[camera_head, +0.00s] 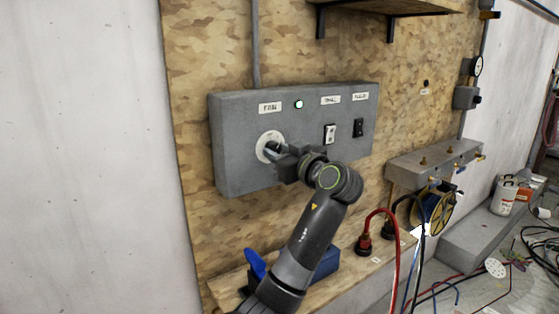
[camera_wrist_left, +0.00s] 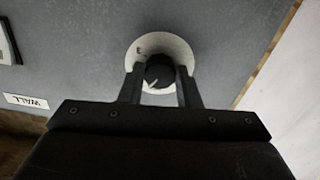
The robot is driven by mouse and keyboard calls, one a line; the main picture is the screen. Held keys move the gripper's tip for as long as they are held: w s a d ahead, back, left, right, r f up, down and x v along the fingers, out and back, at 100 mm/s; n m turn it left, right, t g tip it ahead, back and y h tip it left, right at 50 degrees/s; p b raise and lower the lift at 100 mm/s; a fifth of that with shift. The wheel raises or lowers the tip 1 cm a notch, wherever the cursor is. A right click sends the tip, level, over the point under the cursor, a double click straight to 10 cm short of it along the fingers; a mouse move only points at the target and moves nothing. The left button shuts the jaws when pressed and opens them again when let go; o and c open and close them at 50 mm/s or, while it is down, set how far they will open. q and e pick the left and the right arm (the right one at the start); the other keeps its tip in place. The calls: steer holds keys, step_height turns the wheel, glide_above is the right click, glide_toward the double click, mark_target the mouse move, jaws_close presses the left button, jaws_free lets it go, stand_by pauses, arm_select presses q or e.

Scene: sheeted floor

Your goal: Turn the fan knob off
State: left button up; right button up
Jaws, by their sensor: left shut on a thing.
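The fan knob (camera_wrist_left: 159,72) is a dark round knob with a pale pointer line, on a white round dial plate. The dial plate (camera_head: 265,141) sits under the "FAN" label (camera_head: 270,108) on a grey control box (camera_head: 232,125). My left gripper (camera_head: 275,151) is at the dial and covers most of the knob in the head view. In the left wrist view the two fingers of my left gripper (camera_wrist_left: 160,88) stand on either side of the knob, shut on it. A small light (camera_head: 299,104) on the box glows pale green. My right gripper is not in view.
Two switches, a white one (camera_head: 330,134) and a black one (camera_head: 358,128), are on the box to the right. A wooden ledge (camera_head: 375,263) with red and black plugs and cables runs below. A shelf (camera_head: 400,7) is above.

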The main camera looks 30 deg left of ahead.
arm_select(q)
steer(key=shift+n+b, duration=3.2)
steer(key=shift+b, duration=0.65)
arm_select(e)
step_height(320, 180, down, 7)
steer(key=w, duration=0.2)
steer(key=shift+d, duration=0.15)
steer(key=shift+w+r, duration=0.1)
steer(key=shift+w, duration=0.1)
arm_select(q)
steer(key=o, duration=1)
